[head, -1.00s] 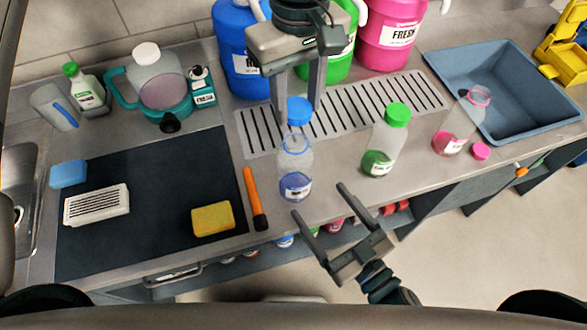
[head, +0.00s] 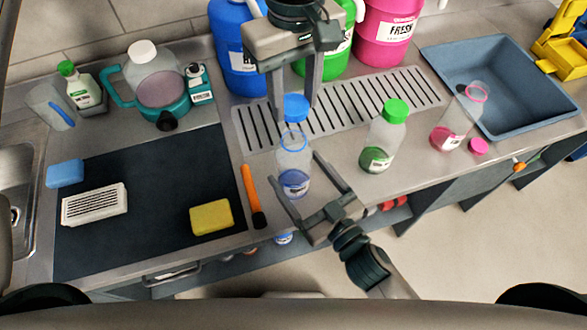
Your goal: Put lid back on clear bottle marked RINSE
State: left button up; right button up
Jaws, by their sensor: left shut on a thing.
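A clear bottle with blue liquid (head: 294,180) stands upright and open on the counter near its front edge; its label is too small to read. My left gripper (head: 294,112) comes down from the top and is shut on a blue lid (head: 295,107). The lid is just above the bottle's blue-ringed mouth, apparently close to it. My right gripper (head: 294,167) reaches in from below, open, with its fingertips on either side of the bottle in the picture. I cannot tell whether they touch it.
A green-capped bottle (head: 383,138) stands to the right. Beyond it are an open pink-liquid bottle (head: 450,130) and its pink lid (head: 478,146). An orange-handled tool (head: 250,185) and a yellow sponge (head: 211,217) lie to the left. Large jugs stand behind the slotted drain (head: 385,105).

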jog(key=shift+x, duration=1.7)
jog(key=c, duration=1.6)
pick_arm(q)
send_over(295, 128)
jog(key=s, duration=0.2)
jog(key=shift+s+a+f, duration=0.1)
jog(key=shift+s+f, duration=0.05)
jog(key=shift+f, duration=2.35)
jog(key=shift+f, duration=0.1)
jog(key=shift+f, duration=0.75)
jog(key=shift+f, duration=0.55)
